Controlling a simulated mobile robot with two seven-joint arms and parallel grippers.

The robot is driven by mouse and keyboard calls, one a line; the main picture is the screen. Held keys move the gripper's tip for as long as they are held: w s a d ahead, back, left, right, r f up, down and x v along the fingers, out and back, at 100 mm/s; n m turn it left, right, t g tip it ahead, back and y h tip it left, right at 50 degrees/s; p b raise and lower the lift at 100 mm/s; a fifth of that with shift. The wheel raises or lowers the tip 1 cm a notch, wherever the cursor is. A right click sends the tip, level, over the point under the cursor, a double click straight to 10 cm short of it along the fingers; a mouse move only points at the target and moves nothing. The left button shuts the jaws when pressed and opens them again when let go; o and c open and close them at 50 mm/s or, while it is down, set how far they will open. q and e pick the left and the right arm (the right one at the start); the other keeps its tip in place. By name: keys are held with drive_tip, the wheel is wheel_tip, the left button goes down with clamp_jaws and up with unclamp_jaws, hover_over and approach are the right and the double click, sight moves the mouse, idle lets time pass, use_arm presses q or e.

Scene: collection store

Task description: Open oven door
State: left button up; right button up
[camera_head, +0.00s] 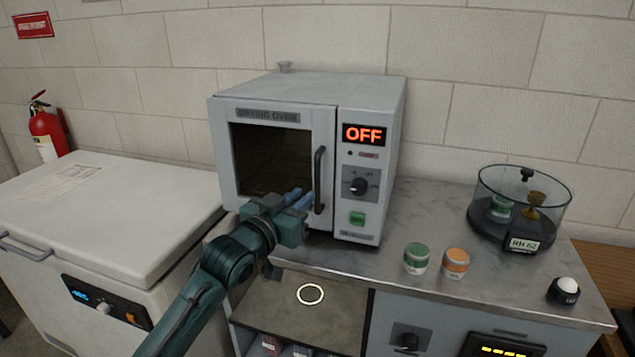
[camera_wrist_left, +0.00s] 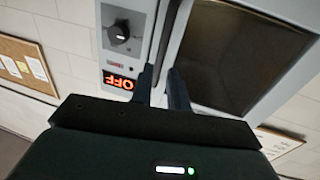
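The drying oven (camera_head: 372,110) stands on the counter with its glass-fronted door (camera_head: 271,160) closed. A dark upright bar handle (camera_head: 319,170) is on the door's right side. It also shows in the left wrist view (camera_wrist_left: 166,38), running down toward the gap between my fingers. My left gripper (camera_head: 299,198) is in front of the lower door, close to the handle's lower part. In the left wrist view its two fingers (camera_wrist_left: 161,88) are apart; I cannot tell whether they touch the handle. The oven display (camera_head: 364,134) reads OFF. My right gripper is not in view.
A green-lidded jar (camera_head: 416,258) and an orange-lidded jar (camera_head: 455,263) stand on the counter, with a clear round desiccator (camera_head: 518,212) farther right. A white chest (camera_head: 115,215) stands left. An open shelf (camera_head: 300,312) is below the oven.

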sight(316, 185)
use_arm(q)
drive_tip(key=x, duration=0.7)
drive_tip(key=shift+w+d+f, duration=0.1)
drive_tip(key=shift+w, duration=0.1)
drive_tip(key=shift+c, duration=0.4)
clamp_jaws()
